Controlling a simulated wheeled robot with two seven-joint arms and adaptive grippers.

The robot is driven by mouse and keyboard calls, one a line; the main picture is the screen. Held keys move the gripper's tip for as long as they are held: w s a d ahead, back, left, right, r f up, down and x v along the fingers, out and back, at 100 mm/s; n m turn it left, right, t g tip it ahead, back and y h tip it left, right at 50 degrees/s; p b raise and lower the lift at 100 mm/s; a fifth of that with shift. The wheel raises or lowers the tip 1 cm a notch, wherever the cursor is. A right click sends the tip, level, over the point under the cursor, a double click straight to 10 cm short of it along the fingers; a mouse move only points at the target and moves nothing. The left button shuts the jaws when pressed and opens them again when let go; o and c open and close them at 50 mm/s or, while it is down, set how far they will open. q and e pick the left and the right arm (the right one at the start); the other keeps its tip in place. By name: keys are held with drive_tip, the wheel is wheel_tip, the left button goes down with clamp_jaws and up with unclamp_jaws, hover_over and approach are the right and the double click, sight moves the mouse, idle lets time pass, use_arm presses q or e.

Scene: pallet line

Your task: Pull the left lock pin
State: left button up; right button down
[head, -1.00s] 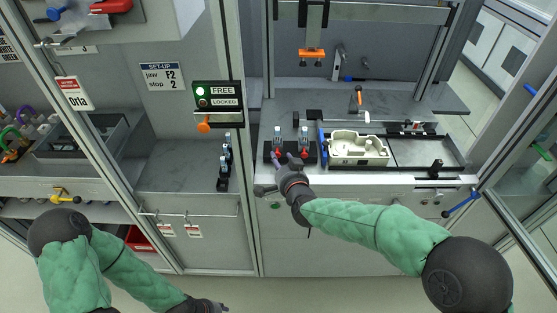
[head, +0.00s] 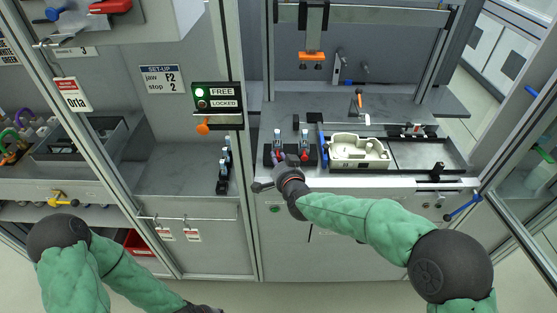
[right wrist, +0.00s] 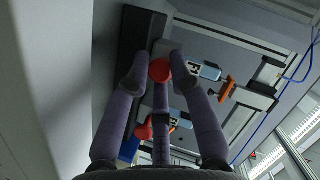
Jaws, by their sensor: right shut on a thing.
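Two small clamp units with red knobs and blue-grey tops stand side by side on a dark base at the left of the bench. The left lock pin (head: 278,153) is partly hidden by my right gripper (head: 282,160). The right lock pin (head: 305,155) stands free. In the right wrist view my right gripper's fingers (right wrist: 160,72) are closed around a red knob (right wrist: 160,69), with a second red knob lower down (right wrist: 144,132). My left gripper (head: 205,309) is at the bottom edge of the head view, mostly cut off.
A cream moulded part (head: 358,149) lies in a dark-framed fixture right of the pins. A lit FREE/LOCKED sign (head: 217,96) hangs on the post at left. Dark clamps (head: 223,175) stand on the left shelf. An orange-tipped tool (head: 312,55) hangs above.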

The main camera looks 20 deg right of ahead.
drive_tip(key=shift+s+a+r+p, duration=0.1)
drive_tip(key=shift+s+a+p, duration=0.1)
drive_tip(key=shift+s, duration=0.45)
drive_tip(key=shift+s+a+p, duration=0.1)
drive_tip(key=shift+s+a, duration=0.05)
drive_tip(key=shift+s, duration=0.45)
drive_tip(key=shift+f, duration=0.2)
drive_tip(key=c, duration=1.2)
unclamp_jaws()
drive_tip(key=shift+s+a, duration=0.1)
drive_tip(key=shift+o, duration=0.5)
drive_tip(key=shift+s+r, duration=0.1)
drive_tip(key=shift+s, duration=0.05)
drive_tip(key=v, duration=1.2)
